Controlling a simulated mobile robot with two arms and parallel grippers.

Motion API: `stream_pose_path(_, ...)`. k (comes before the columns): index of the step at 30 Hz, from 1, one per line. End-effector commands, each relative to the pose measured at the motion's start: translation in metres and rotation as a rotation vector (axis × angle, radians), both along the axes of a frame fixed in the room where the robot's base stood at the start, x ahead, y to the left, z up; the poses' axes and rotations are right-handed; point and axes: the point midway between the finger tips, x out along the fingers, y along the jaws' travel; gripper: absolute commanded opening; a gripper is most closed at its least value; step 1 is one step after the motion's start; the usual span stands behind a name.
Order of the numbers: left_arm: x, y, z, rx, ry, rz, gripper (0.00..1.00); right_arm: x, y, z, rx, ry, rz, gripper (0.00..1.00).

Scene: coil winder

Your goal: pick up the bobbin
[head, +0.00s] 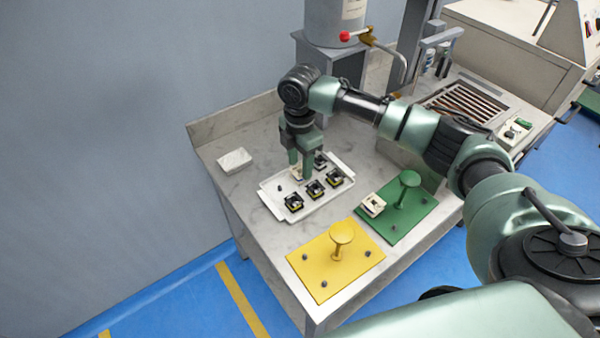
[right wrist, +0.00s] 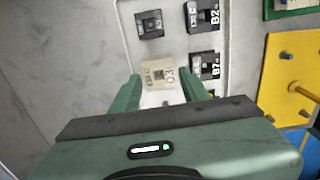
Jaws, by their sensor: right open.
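A cream bobbin marked C3 (right wrist: 159,76) sits in the white tray (right wrist: 130,40), between the finger ends of my right gripper (right wrist: 163,90) in the right wrist view. In the head view my right gripper (head: 301,170) points down over the back left part of the tray (head: 268,205). It is open, with a finger on either side of the cream bobbin (head: 296,172); contact cannot be told. Several black bobbins with yellow show in the tray, among them one in front (head: 293,202) and one at the right (head: 334,177). My left gripper is not in view.
A green plate (head: 398,230) with a post carries another cream bobbin (head: 373,205). A yellow plate (head: 320,285) with a post lies at the front. A small white block (head: 235,160) lies left of the tray. A grey machine (head: 335,25) stands behind.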

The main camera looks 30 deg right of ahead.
Motion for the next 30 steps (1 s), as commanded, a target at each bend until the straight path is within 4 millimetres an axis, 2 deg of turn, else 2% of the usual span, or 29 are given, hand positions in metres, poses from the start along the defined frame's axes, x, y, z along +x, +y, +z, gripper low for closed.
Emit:
stream_pose_path(5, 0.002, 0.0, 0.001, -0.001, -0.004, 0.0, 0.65, 0.0, 0.0, -0.021, 0.0, 0.0, 0.0, 0.45)
stream_pose_path(12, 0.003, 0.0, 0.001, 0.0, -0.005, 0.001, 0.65, 0.0, 0.0, -0.024, 0.0, -0.001, 0.0, 0.45)
stream_pose_path(13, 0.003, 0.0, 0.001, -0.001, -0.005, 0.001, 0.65, 0.0, 0.0, -0.023, 0.0, -0.001, 0.0, 0.43)
stream_pose_path(15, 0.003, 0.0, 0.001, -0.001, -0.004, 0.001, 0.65, 0.0, 0.0, -0.023, 0.0, -0.001, 0.0, 0.23)
stream_pose_path(18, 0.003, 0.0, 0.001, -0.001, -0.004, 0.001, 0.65, 0.0, 0.0, -0.023, 0.0, -0.001, 0.0, 0.0)
stream_pose_path(26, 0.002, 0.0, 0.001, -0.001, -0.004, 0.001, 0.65, 0.0, 0.0, -0.022, 0.0, -0.002, 0.0, 0.0)
stream_pose_path(30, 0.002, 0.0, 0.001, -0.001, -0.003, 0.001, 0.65, 0.001, 0.0, -0.014, 0.001, -0.004, 0.0, 0.0)
